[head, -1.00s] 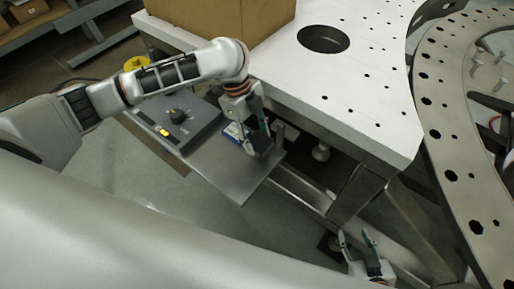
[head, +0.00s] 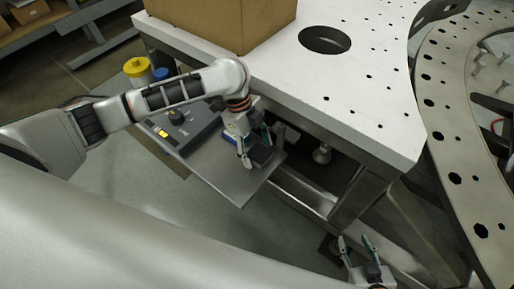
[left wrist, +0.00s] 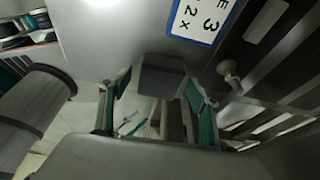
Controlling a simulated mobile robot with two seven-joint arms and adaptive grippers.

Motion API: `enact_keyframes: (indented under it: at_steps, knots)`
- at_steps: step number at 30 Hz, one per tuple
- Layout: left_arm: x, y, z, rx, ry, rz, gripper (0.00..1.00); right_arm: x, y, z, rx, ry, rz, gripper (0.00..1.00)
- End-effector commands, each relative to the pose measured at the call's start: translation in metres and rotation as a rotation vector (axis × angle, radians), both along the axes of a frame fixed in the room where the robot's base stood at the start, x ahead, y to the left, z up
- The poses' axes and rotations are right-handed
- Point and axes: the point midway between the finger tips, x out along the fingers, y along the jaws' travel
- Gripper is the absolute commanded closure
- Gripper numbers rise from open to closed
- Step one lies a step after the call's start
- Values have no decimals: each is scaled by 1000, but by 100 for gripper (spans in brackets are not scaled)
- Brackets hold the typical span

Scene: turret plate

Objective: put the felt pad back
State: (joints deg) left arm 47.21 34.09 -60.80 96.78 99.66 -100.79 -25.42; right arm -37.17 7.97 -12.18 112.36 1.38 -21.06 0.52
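A small dark grey block, which I take to be the felt pad (head: 262,155), is on the metal shelf (head: 232,188) beside the white table. It also shows in the left wrist view (left wrist: 163,76), between the fingers of my left gripper (left wrist: 158,92) with gaps on both sides. My left gripper (head: 256,148) is open at the block, one finger to each side. A blue-bordered label (left wrist: 200,18) lies on the shelf near the block. My right gripper (head: 355,240) is open and empty, low at the bottom of the head view.
A control box (head: 180,125) with a knob and lit button sits left of the block. A cardboard box (head: 220,22) stands on the white table (head: 355,75). The table edge and its legs are close to my left gripper. A large perforated ring (head: 440,125) is at right.

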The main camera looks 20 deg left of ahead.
Motion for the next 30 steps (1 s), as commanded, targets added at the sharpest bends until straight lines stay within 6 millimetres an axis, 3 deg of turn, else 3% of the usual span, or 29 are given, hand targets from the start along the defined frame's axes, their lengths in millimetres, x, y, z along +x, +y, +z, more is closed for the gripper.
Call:
enact_keyframes:
  at_steps: [11,24,30]
  knots:
    - [1,1,7,0,-1,1,39,0,0,1,0,-1,0,60]
    - [7,24,87,0,-4,0,39,6,0,27,0,-16,0,60]
    - [8,32,110,1,-1,0,39,7,0,32,0,-19,0,60]
